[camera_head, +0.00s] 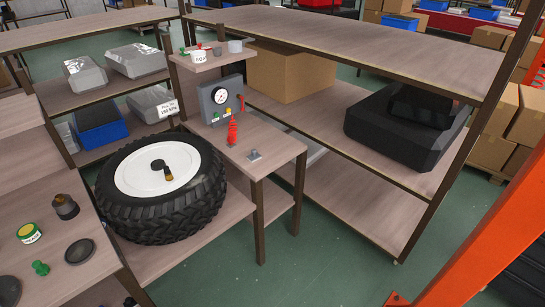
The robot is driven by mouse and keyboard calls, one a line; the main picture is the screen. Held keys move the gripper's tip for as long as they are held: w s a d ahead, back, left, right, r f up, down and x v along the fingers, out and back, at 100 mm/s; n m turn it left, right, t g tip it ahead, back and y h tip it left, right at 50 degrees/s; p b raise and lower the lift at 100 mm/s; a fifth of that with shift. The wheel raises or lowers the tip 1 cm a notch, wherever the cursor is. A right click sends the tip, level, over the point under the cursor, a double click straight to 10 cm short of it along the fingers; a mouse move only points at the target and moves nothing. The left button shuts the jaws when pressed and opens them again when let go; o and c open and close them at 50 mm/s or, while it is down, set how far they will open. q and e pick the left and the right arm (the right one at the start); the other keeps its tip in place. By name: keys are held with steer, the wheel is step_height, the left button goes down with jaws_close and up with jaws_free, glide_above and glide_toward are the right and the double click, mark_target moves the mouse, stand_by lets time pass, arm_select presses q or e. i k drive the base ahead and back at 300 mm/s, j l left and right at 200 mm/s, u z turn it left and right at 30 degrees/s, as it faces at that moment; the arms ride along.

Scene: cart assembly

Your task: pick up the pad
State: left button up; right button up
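I cannot tell for certain which thing is the pad. A flat dark round disc (80,251) lies on the low wooden table at the lower left. A second dark round piece (9,290) is partly cut off at the left edge. A small grey square plate with a short upright part (254,156) lies on the wooden stand in the middle. Neither of my grippers shows in the head view.
The low table also holds a brown cap-like piece (65,207), a green-rimmed tin (29,233) and a green knob (40,267). A large wheel (125,218) lies on a lower shelf. A gauge box (222,98) and red bottle (232,130) stand on the stand. Green floor is clear in front.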

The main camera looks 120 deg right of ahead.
mark_target(254, 156)
steer(key=z, duration=3.85)
steer(key=u, duration=1.2)
steer(key=i+l+u, duration=0.1)
steer(key=l+u, duration=0.95)
steer(key=l, duration=0.9)
